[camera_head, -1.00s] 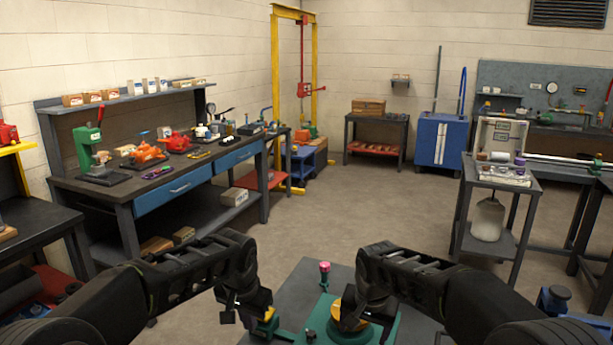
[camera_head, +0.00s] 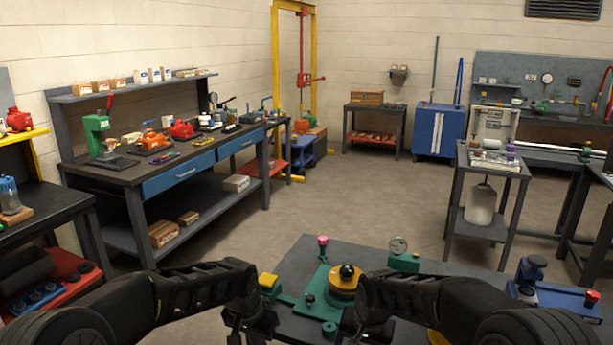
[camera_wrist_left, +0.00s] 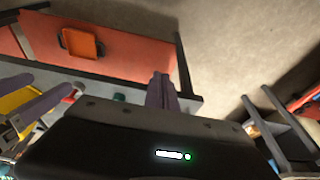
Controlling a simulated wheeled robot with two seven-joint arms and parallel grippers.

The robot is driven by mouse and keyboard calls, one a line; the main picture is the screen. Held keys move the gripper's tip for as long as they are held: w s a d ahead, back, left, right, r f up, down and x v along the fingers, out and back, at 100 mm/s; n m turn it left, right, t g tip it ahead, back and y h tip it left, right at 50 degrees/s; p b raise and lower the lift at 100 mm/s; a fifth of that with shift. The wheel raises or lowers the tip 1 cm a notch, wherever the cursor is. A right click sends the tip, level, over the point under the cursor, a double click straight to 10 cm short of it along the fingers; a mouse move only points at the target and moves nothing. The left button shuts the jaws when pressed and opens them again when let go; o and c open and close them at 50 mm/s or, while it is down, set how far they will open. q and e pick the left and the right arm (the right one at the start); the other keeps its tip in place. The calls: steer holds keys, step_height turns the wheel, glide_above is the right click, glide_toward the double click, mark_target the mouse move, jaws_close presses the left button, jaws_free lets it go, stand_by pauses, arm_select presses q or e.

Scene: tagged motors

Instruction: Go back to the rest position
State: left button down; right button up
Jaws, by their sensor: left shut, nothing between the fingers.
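My left gripper (camera_head: 250,335) hangs at the end of the left arm, low in the head view, in front of the near table's left edge. In the left wrist view its fingers (camera_wrist_left: 160,92) are together with nothing between them. My right gripper (camera_head: 362,335) points down at the lower middle, in front of the green fixture (camera_head: 322,298). Its fingertips are cut off or hidden, so its opening does not show.
A long workbench (camera_head: 140,180) stands at left, a small cart (camera_head: 487,165) at right. The floor (camera_head: 345,195) between is clear.

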arm_select(q)
steer(key=s+d+f+n+g+h, duration=0.1)
steer(key=s+d+f, duration=0.1)
steer(key=s+f, duration=0.8)
steer(key=s+d+f+n+g+h, duration=0.1)
steer(key=s+d+f+n+h, duration=0.1)
steer(key=s+f, duration=0.75)
arm_select(e)
steer(key=s+a+f+n+g+y, duration=0.2)
steer(key=s+f, duration=1.5)
steer(key=f, duration=0.4)
arm_select(q)
steer(key=s+f+n, duration=0.1)
steer(key=s+f, duration=0.3)
steer(key=s, duration=0.3)
steer(key=s+f+n, duration=0.2)
steer(key=s+f, duration=0.2)
steer(key=s, duration=0.3)
steer(key=shift+s+a, duration=0.35)
steer(key=shift+s, duration=0.05)
arm_select(e)
steer(key=s+a+f, duration=0.1)
steer(key=s+f, duration=0.1)
steer(key=s, duration=0.6)
steer(key=s+a+f+y, duration=0.1)
steer(key=s+f, duration=0.1)
steer(key=s, duration=0.6)
steer(key=shift+s+a+f+g, duration=0.2)
steer(key=shift+s+f+g, duration=0.1)
steer(key=shift+s+f, duration=0.1)
